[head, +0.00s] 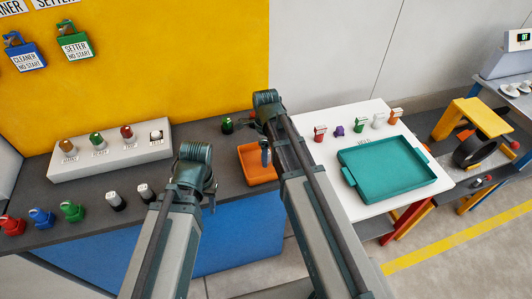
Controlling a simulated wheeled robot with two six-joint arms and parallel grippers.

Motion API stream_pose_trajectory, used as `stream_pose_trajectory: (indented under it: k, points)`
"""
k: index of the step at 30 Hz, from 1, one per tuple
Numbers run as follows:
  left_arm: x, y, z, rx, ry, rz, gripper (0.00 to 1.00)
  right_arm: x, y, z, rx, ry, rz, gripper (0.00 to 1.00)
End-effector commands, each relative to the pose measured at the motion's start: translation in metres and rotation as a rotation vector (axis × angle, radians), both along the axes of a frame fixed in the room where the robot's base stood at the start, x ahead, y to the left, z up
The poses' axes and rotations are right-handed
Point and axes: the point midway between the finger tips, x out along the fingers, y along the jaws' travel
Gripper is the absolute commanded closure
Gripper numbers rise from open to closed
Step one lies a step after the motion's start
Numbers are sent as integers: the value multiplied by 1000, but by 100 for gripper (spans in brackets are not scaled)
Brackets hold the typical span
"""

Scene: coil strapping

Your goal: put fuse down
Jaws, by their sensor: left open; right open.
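No object here is clearly marked as the fuse. Two small dark cylinders with pale tops, possibly fuses, stand on the dark bench; one (116,201) is left of the other (146,193). A grey block (110,160) behind them holds several coloured knob-like pieces and one white-topped piece (156,137). My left gripper (212,200) is open, right of the cylinders, and mostly hidden by its own wrist. My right gripper (265,153) is open over the orange tray (257,178), partly hidden by its arm. I see nothing held in either.
Red (12,225), blue (41,217) and green (72,211) pieces stand at the bench's left front. A green-topped piece (227,125) stands at the back. A teal tray (388,170) and several small coloured pieces occupy the white table (335,190). Padlocks hang on the yellow board (170,60).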

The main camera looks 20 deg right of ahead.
Motion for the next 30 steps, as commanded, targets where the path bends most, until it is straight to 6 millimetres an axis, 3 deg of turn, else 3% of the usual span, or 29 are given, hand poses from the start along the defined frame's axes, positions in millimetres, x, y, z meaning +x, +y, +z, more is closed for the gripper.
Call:
stream_pose_trajectory:
  k: [24, 30]
  points:
    - [0, 0, 110, -1, 0, 3, 53, 0, 0, 110, 0, 0, 0, 29]
    - [0, 0, 120, -2, 0, 7, 53, 0, 0, 120, 0, 0, 0, 29]
